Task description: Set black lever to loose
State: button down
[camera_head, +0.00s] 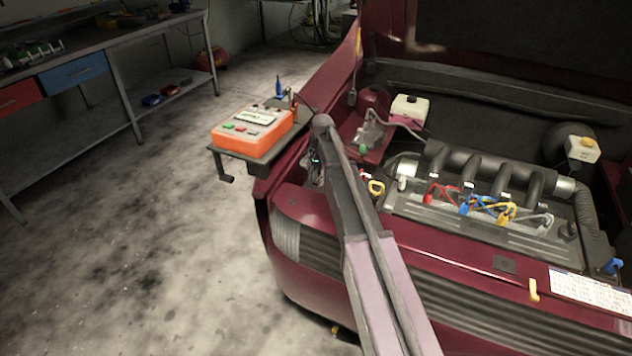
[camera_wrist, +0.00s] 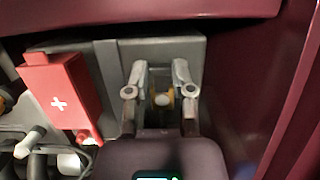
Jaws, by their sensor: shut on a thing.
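My gripper (camera_wrist: 160,82) is in the wrist view, its two metal fingers reaching over the grey battery (camera_wrist: 222,85). It is shut on a small dark part between the fingers, which I take to be the black lever; the fingers hide most of it. A round pale knob with a yellow rim (camera_wrist: 162,99) shows between the fingers. Whether the lever stands at loose or tight cannot be read. In the head view my arm covers the battery, and the lever is hidden.
A red cover with a white plus (camera_wrist: 60,100) stands left of the fingers, beside hoses. Dark red bodywork (camera_wrist: 285,90) is close on the right. In the head view, an orange device (camera_head: 252,130) sits on a side shelf, near the engine (camera_head: 480,190).

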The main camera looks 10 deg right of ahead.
jog(key=shift+w+d+r+g+y, duration=0.1)
jog(key=shift+d+r+g+y, duration=0.1)
jog(key=shift+g+y, duration=0.4)
jog(key=shift+c, duration=2.4)
grip_release()
jog(key=shift+a+f+h, duration=0.1)
jog(key=shift+a+h, duration=0.05)
jog(key=shift+h, duration=0.15)
